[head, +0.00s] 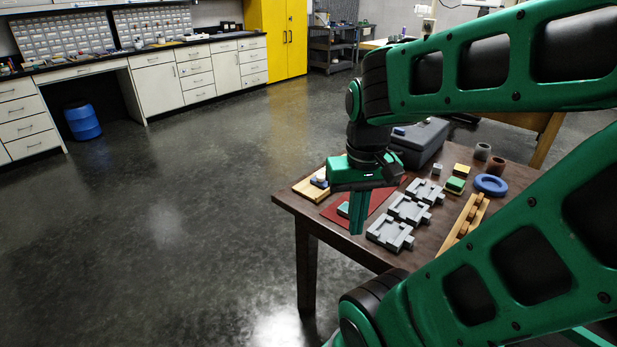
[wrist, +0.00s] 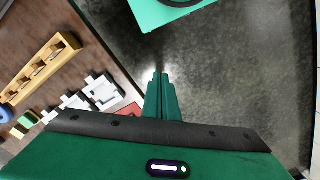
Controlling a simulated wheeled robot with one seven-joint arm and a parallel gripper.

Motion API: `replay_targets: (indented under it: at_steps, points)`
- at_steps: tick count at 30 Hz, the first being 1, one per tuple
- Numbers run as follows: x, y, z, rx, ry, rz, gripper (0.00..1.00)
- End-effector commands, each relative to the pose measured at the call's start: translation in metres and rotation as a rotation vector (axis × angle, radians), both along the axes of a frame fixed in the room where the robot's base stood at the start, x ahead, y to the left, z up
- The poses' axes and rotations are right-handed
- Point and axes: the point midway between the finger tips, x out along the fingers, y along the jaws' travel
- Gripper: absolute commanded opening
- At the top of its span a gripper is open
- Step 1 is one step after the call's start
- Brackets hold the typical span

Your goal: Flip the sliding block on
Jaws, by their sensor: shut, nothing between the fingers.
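My gripper (head: 358,226) is shut and empty, pointing down near the front left edge of the wooden table. Its fingers also show pressed together in the wrist view (wrist: 161,92), over the dark floor beyond the table edge. A small teal block (head: 343,209) lies on the red mat (head: 381,197), just left of my fingers. I cannot tell for certain which of these is the sliding block.
Several grey slotted trays (head: 390,234) stand right of the red mat. A wooden peg rack (head: 464,224), blue ring (head: 491,185), green block (head: 455,184), yellow block (head: 461,169) and grey bin (head: 421,142) are farther right or back. The floor left of the table is clear.

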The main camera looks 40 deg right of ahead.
Motion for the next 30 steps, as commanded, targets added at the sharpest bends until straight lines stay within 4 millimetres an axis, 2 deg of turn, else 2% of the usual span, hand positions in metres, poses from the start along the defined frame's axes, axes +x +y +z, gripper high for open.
replay_targets:
  at_steps: [5,12,21,25,30]
  points:
    - [0.053,-0.03,0.0,-0.091,-0.006,-0.003,0.0]
    - [0.155,-0.074,-0.008,-0.268,-0.047,0.012,0.0]
    - [0.282,-0.104,-0.039,-0.468,-0.114,0.076,0.0]
    - [0.32,-0.107,-0.052,-0.527,-0.141,0.103,0.0]
    - [0.345,-0.108,-0.063,-0.566,-0.16,0.122,0.0]
